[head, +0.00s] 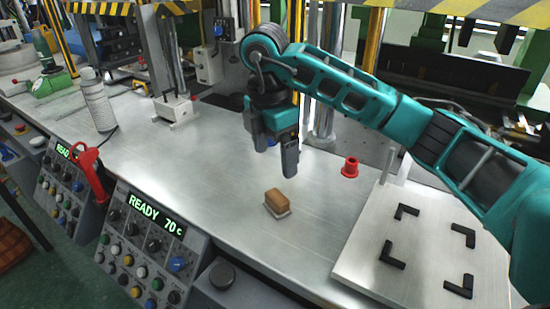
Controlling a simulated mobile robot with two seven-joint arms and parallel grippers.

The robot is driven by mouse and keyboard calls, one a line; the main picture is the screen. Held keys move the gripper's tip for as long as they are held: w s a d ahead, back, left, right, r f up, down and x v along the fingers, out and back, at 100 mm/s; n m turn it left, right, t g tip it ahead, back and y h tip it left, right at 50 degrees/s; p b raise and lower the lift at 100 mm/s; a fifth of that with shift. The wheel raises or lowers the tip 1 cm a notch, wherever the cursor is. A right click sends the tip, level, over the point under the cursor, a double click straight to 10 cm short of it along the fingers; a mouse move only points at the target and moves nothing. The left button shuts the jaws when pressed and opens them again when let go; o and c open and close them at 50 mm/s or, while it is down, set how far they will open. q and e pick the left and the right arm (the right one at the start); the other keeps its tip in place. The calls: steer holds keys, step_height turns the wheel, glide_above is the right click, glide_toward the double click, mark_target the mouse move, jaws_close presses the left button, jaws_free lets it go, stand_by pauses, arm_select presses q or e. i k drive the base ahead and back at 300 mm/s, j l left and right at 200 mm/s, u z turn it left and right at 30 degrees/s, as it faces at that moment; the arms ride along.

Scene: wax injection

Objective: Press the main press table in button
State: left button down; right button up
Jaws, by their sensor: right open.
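The near control panel (146,245) stands at the front edge of the metal worktop, with a green display reading READY 70 c. It carries several buttons and knobs in white, yellow, green, blue and black. I cannot tell which of them is the table in button. My right gripper (275,156) points down above the worktop, to the right of and behind the panel. Its jaws are open with nothing between them, and it is apart from the panel. My left gripper is not in view.
A brown block on a pale base (276,203) sits on the worktop (215,170) below my right gripper. A red flanged piece (350,167) is to its right. A plate with black corner brackets (350,262) lies front right. A spray can (97,100) and red-handled tool (91,172) are left.

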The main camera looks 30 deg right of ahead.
mark_target(99, 259)
steer(key=k+j, duration=0.3)
steer(key=k, duration=0.15)
steer(key=k+j, duration=0.35)
steer(key=k, duration=0.1)
